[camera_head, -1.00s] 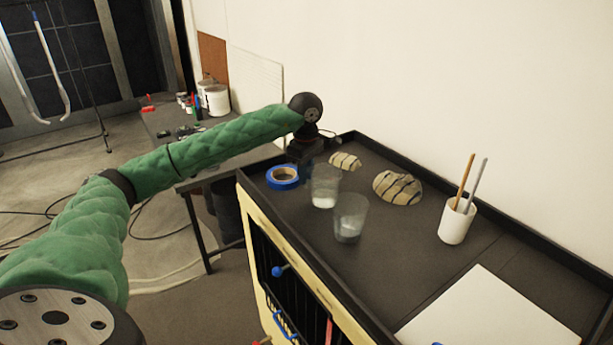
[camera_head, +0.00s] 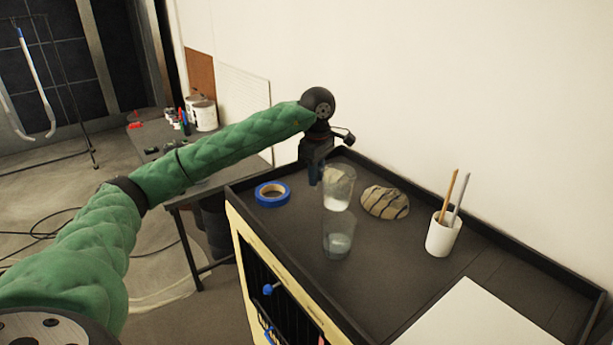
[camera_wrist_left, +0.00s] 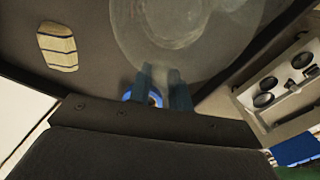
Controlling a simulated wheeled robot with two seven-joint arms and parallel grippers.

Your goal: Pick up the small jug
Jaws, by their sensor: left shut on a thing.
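The small jug (camera_head: 338,188) is a clear, see-through vessel with something whitish low in it. My left gripper (camera_head: 316,176) is shut on its left side and holds it above the black tray top. In the left wrist view the jug is a large, blurry, clear round shape (camera_wrist_left: 180,30) at the top, with the two fingers (camera_wrist_left: 165,88) at its near edge. A second clear vessel (camera_head: 338,237) stands on the tray top in front of the held one. My right gripper is not in view.
A blue tape roll (camera_head: 272,194) lies left of the jug and a striped stone (camera_head: 385,203) right of it. A white cup (camera_head: 443,236) with two sticks and a white sheet (camera_head: 490,318) are farther right. A raised black rim (camera_head: 480,219) borders the tray top.

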